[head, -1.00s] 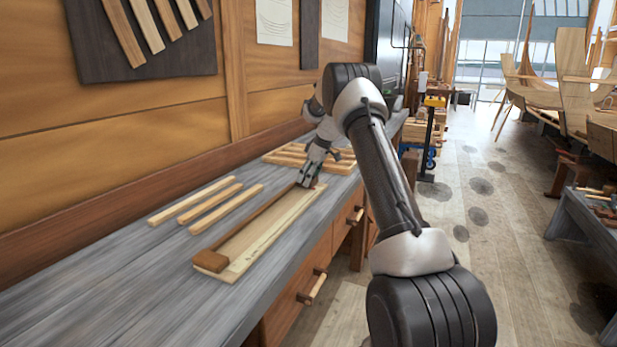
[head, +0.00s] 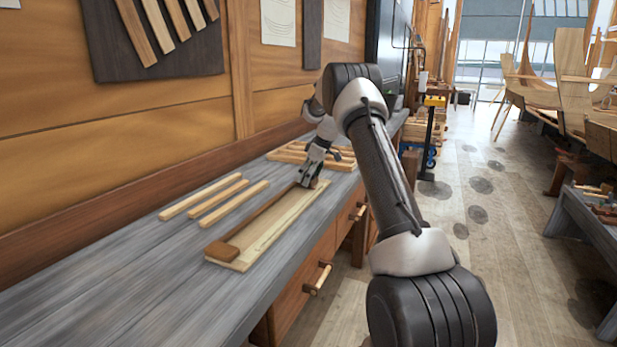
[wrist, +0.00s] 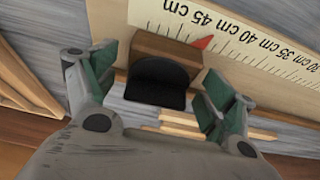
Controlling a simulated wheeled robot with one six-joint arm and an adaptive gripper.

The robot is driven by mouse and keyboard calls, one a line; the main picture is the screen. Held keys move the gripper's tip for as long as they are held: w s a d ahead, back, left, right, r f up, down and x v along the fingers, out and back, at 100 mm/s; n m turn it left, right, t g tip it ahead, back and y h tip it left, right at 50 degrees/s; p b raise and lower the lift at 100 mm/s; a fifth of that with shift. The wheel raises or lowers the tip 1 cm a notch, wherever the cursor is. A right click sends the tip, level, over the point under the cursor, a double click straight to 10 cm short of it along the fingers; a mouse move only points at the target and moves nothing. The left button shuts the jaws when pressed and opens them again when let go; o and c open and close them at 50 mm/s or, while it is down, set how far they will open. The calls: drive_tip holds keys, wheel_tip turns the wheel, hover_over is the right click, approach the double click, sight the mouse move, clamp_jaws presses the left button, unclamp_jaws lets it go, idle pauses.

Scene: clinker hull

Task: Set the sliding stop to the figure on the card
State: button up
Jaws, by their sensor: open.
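The sliding stop (wrist: 165,47) is a brown block with a dark rounded part facing the wrist camera and a red pointer on the scale side. The pale scale board (wrist: 265,40) is marked in cm; the pointer lies between the 45 and 40 labels, exact tick unclear. My gripper (wrist: 158,78) is open, its fingers on either side of the stop's dark part, with no visible grip. In the head view my gripper (head: 308,183) is at the far end of the scale board (head: 262,232). I cannot identify the card or read its figure.
Loose pale strips (head: 215,200) lie on the grey bench (head: 130,270), left of the board. White sheets (head: 278,22) hang on the wall. Drawers with handles (head: 318,278) front the bench. The floor (head: 470,270) to the right is open.

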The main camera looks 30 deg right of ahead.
drive_tip(key=v, duration=1.2)
drive_tip(key=shift+s, duration=0.1)
